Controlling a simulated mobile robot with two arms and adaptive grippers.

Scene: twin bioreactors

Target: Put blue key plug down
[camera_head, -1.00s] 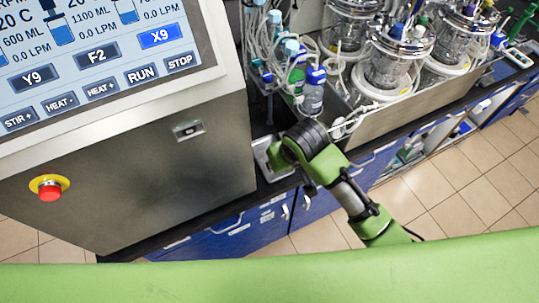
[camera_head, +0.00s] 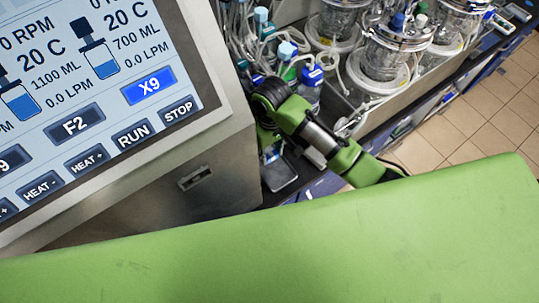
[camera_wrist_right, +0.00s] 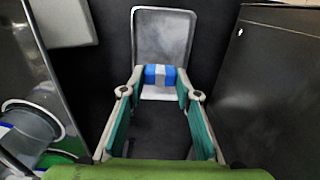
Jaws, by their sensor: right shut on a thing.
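My right gripper (camera_wrist_right: 161,78) is shut on the blue key plug (camera_wrist_right: 155,75), a small blue block with a grey-white band, held between the fingertips in the right wrist view. Beyond it lies a shallow grey metal tray (camera_wrist_right: 162,35), and the plug overlaps its near end in the picture. I cannot tell whether the plug touches the tray. In the head view my right gripper (camera_head: 268,138) hangs mostly hidden below the dark wrist, and the tray (camera_head: 280,174) shows just below it. My left gripper is not in view.
The control cabinet with its screen (camera_head: 98,85) stands left of the gripper, with a slot (camera_head: 194,178) in its side. Blue-capped bottles (camera_head: 311,80) and tubing stand close behind the arm. Glass bioreactor vessels (camera_head: 388,50) stand to the right. The dark bench around the tray is narrow.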

